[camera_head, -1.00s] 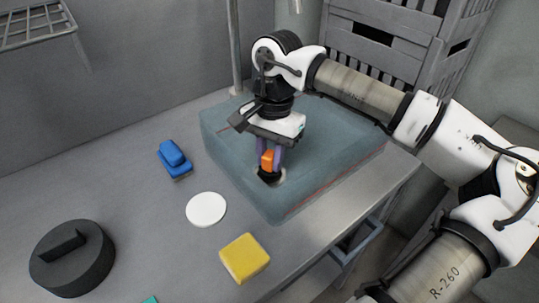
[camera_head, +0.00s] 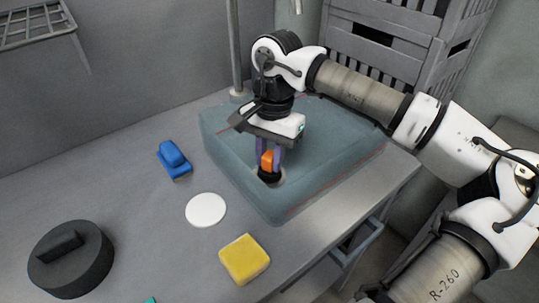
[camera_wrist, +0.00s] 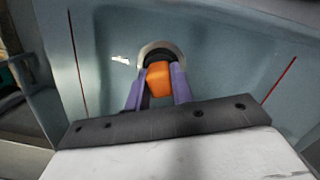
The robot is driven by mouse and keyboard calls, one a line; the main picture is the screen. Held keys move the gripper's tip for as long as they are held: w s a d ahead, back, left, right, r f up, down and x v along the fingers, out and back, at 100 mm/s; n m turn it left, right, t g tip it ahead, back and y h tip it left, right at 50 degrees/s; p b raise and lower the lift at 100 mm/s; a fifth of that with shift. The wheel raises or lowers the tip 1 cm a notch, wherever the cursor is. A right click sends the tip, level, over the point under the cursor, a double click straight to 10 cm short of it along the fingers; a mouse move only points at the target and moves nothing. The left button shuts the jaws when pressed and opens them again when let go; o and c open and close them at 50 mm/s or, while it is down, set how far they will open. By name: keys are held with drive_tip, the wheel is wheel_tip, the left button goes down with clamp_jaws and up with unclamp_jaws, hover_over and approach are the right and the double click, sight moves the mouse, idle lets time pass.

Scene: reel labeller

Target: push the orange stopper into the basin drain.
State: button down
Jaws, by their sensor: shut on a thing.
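The orange stopper (camera_head: 267,159) is between the two purple fingers of my gripper (camera_head: 270,160), which is shut on it. Its dark lower part (camera_head: 270,176) is at the drain of the blue-grey basin (camera_head: 225,150). In the wrist view the orange block (camera_wrist: 159,79) shows between the fingers, with my gripper (camera_wrist: 158,88) reaching to the drain's metal ring (camera_wrist: 161,50). The black part of the stopper overlaps the ring's opening. How deep it sits in the drain cannot be told.
On the grey counter lie a blue brush-like object (camera_head: 173,160), a white disc (camera_head: 206,210), a yellow sponge (camera_head: 244,259) and a large black round lid-like piece (camera_head: 71,259). A vertical pipe (camera_head: 233,45) stands behind the basin. A grey slatted crate (camera_head: 395,45) is behind at right.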

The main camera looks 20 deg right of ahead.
sight(272, 150)
drive_tip(key=shift+f+b, duration=0.6)
drive_tip(key=shift+f, duration=0.1)
drive_tip(key=c, duration=1.5)
unclamp_jaws()
drive_tip(key=shift+r, duration=0.1)
drive_tip(key=shift+w+d+r+p, duration=0.15)
drive_tip(key=shift+r+p, duration=1.05)
drive_tip(key=shift+r, duration=0.6)
drive_tip(key=shift+w+d+r+p, duration=0.2)
drive_tip(key=shift+r+p, duration=0.95)
drive_tip(key=shift+r, duration=0.7)
drive_tip(key=shift+w+d+r+p, duration=0.15)
drive_tip(key=shift+r+p, duration=1.05)
drive_tip(key=shift+r, duration=0.6)
drive_tip(key=shift+f, duration=0.1)
